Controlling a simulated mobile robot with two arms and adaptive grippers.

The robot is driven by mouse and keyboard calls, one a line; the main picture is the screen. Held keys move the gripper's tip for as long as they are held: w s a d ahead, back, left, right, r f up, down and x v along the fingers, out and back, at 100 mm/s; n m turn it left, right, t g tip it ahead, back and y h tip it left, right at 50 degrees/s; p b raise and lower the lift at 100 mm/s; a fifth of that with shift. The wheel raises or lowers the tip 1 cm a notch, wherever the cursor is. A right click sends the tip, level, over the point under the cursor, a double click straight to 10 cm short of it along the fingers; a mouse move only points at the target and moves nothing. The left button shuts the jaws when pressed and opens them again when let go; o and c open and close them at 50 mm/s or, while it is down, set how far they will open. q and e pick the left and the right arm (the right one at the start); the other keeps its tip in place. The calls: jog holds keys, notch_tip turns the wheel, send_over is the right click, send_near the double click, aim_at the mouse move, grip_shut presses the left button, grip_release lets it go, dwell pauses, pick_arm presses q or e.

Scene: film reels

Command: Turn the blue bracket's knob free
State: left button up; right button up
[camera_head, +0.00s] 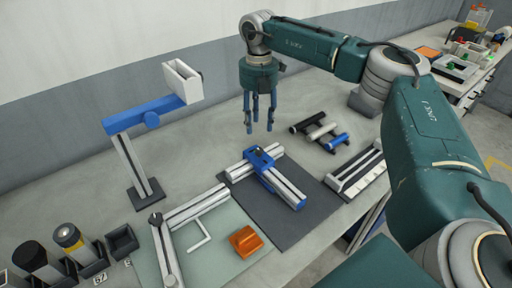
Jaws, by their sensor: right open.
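A blue bracket (261,159) joins aluminium profiles that lie on a dark mat (305,221) in the middle of the bench. A small dark knob (260,149) seems to sit on top of it, too small to see in detail. One profile ends in a blue piece at the front right. My right gripper (259,131) hangs fingers down above and behind the bracket, apart from it. Its blue fingers are spread and nothing is between them. My left gripper is not in view.
A stand (131,165) with a blue arm and white box head rises at left. Black, white and blue handles (318,130) lie right of the gripper. A slotted rail (357,172) lies at right. An orange block (245,241) and a frame lie on a green mat at the front.

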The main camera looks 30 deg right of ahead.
aim_at(259, 149)
jog(key=f, duration=0.3)
jog(key=f+p, duration=0.1)
jog(key=f, duration=0.2)
jog(key=f+p, duration=0.1)
jog(key=f, duration=0.2)
jog(key=shift+s, duration=0.25)
jog(key=shift+s+f, duration=0.1)
jog(key=shift+f, duration=0.25)
grip_shut()
